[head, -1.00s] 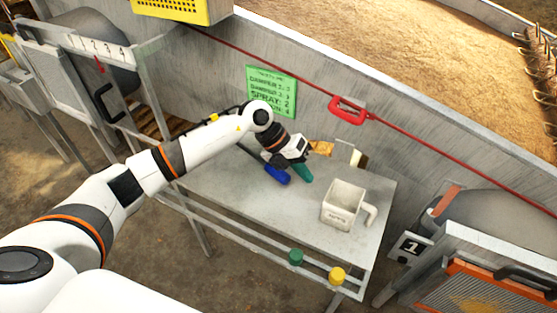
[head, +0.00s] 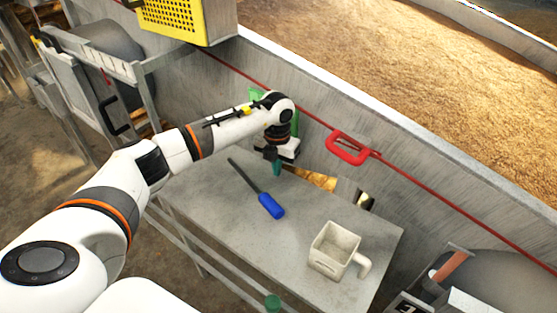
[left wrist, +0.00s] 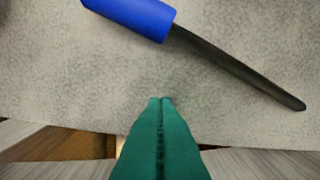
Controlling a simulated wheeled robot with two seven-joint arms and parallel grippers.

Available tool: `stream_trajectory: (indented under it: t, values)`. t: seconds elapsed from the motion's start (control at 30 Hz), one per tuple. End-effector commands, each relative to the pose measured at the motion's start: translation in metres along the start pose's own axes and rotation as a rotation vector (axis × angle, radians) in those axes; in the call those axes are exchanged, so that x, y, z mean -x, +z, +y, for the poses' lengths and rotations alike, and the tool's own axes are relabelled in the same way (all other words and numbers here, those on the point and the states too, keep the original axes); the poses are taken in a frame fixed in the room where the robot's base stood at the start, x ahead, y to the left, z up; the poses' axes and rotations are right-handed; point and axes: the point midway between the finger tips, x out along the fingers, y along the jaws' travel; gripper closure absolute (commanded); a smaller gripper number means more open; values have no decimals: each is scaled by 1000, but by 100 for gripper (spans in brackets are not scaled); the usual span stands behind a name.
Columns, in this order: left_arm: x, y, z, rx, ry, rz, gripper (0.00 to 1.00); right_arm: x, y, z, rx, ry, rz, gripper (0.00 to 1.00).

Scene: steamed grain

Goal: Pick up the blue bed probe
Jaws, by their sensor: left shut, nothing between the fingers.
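The blue bed probe lies flat on the grey table, with a blue handle (head: 271,206) and a thin dark shaft (head: 242,175) pointing to the back left. In the left wrist view its handle (left wrist: 130,14) is cut by the top edge and its shaft (left wrist: 238,68) runs down to the right. My left gripper (head: 276,166) has teal fingers and is near the wall side of the table, beyond the probe. In the left wrist view its fingertips (left wrist: 161,101) are together, empty, and apart from the probe.
A white mug-like container (head: 335,250) stands on the table (head: 225,215) towards the right. A brass-coloured object (head: 318,180) and other small items lie by the wall. A red handle (head: 347,148) on a red cord runs along the wall. A yellow crate (head: 172,18) is up left.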

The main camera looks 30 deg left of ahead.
Motion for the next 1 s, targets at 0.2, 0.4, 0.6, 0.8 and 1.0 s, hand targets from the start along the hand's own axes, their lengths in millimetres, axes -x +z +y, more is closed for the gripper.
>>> stream_trajectory:
  t: [0.2,0.4,0.6,0.8,1.0]
  values:
    - [-49,1,1,0,1,-3,100,22,9,-2,-2,-3,-15,45]
    - [-43,30,0,-3,0,0,100,12,5,-1,-1,-1,-6,45]
    - [-43,40,0,-2,2,0,100,8,3,0,-1,-1,-4,45]
    - [-43,40,1,-1,2,0,100,7,3,0,0,-1,-3,45]
    - [-42,40,0,-1,2,0,100,8,5,0,0,-1,-7,45]
